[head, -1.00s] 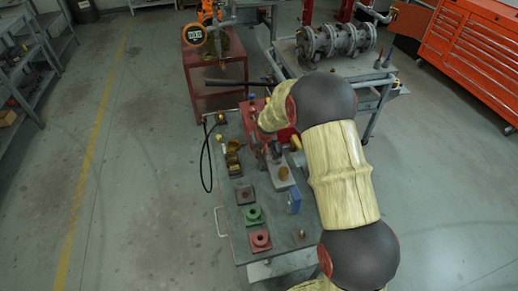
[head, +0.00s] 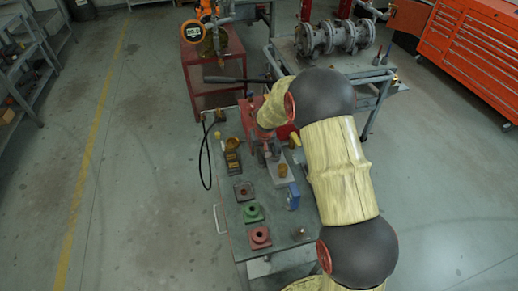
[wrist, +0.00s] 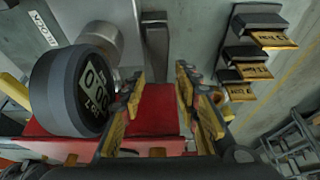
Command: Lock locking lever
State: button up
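No part can be clearly made out as the locking lever. A long dark bar (head: 235,80) reaches left from behind my forearm in the head view, above the far end of the bench. My gripper is hidden by my arm in the head view. In the wrist view my gripper (wrist: 160,100) shows two yellow-padded fingers spread apart. A red block (wrist: 157,112) shows between them, with a grey post (wrist: 155,45) beyond it. I cannot tell whether either finger touches the red block. A dark round gauge (wrist: 88,90) with digits is left of the fingers.
The grey bench (head: 225,190) carries a green block (head: 252,213), a red block (head: 260,237) and a blue part (head: 293,197). A red cabinet (head: 205,90) stands behind. Steps with yellow labels (wrist: 250,72) lie right of the fingers.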

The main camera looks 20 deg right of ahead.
aim_at(262, 160)
jog(key=v, duration=1.2)
jog(key=shift+f, duration=0.1)
jog(key=s+f+g, duration=0.2)
jog(key=s, duration=0.5)
jog(key=s+r+t, duration=0.1)
jog(key=s+r, duration=1)
jog(key=s, duration=0.4)
jog(key=s+a+r+t, duration=0.1)
jog(key=s+r+t, duration=0.1)
jog(key=s+r, duration=0.9)
jog(key=s, duration=0.4)
jog(key=shift+s+a, duration=0.2)
jog(key=shift+s, duration=0.15)
jog(key=shift+r, duration=0.1)
